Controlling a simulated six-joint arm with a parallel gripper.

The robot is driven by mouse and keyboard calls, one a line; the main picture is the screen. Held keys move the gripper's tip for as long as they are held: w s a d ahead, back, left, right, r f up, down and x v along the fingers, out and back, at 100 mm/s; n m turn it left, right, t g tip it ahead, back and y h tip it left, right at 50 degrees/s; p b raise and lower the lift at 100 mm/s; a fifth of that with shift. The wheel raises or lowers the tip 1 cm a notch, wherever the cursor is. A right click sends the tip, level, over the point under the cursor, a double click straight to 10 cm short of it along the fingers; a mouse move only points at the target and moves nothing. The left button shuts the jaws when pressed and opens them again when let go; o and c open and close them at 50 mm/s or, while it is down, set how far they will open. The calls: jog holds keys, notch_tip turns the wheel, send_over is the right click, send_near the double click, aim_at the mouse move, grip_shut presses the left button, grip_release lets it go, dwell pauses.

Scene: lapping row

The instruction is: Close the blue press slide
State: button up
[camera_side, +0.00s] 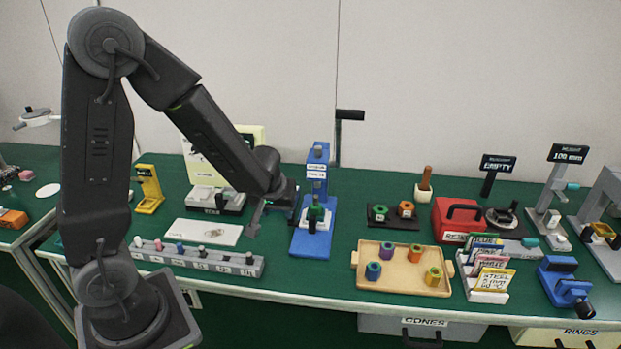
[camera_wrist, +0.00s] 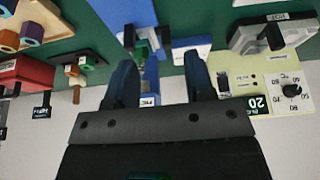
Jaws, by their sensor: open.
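In the wrist view, the press (camera_wrist: 120,18) and the green part (camera_wrist: 141,48) show beyond my fingers. My gripper (camera_side: 272,205) is just left of the press, and in the wrist view its fingers (camera_wrist: 160,85) are spread apart. A labelled blue piece shows between them; I cannot tell contact. How far the slide stands open is unclear.
A grey row of pegs (camera_side: 200,260) and a white plate (camera_side: 200,232) lie to the left. A wooden tray (camera_side: 400,288) with coloured nuts, a red box (camera_side: 450,220) and a card rack (camera_side: 488,296) stand to the right. Green bench is bare in front of the press.

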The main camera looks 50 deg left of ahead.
jog(key=w+d+r+m+t+h, duration=0.1)
jog(key=w+d+r+t, duration=0.1)
jog(key=r, duration=0.3)
jog(key=w+d+r+m+t+h, duration=0.1)
jog(key=w+d+r+t, duration=0.1)
jog(key=d+r, duration=0.2)
jog(key=shift+w+d+r+m+t+h, duration=0.35)
jog(key=shift+d+r+m+t+h, duration=0.05)
jog(key=shift+r, duration=0.1)
jog(key=shift+r, duration=0.1)
